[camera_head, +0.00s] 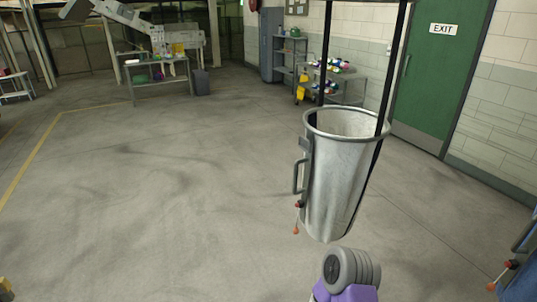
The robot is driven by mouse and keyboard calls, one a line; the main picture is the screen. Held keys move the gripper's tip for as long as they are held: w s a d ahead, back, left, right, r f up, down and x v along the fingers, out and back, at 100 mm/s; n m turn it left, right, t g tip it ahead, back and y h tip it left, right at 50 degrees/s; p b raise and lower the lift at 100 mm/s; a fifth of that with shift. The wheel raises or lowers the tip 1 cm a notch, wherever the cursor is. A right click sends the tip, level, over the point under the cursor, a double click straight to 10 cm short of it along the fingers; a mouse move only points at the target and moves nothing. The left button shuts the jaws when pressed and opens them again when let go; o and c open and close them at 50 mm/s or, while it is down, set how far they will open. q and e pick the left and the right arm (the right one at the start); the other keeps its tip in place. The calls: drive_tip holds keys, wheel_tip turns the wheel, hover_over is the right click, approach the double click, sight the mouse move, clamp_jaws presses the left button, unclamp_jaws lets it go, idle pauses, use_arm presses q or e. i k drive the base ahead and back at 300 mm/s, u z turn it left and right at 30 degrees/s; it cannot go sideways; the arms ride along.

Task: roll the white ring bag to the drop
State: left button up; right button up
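The white ring bag (338,180) hangs upright at centre right on dark straps, with a metal ring around its open top. It looks pale grey-white. A grey handle (298,177) stands out on its left side, and a small red and orange pull (297,217) hangs below the handle. A purple and grey part of my own arm shows at the bottom edge, just below the bag. No fingertips show, so neither gripper can be seen. The drop cannot be made out for certain.
A blue bag (522,277) with an orange pull is cut off at the right edge. A green exit door (440,80), a grey cabinet (271,45) and a shelf cart (335,88) stand behind. A workbench (160,83) stands far left. The floor (150,200) at left is clear.

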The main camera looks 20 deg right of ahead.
sight(341, 145)
drive_tip(key=z, duration=0.35)
drive_tip(key=i, duration=2.05)
drive_tip(key=z, duration=0.65)
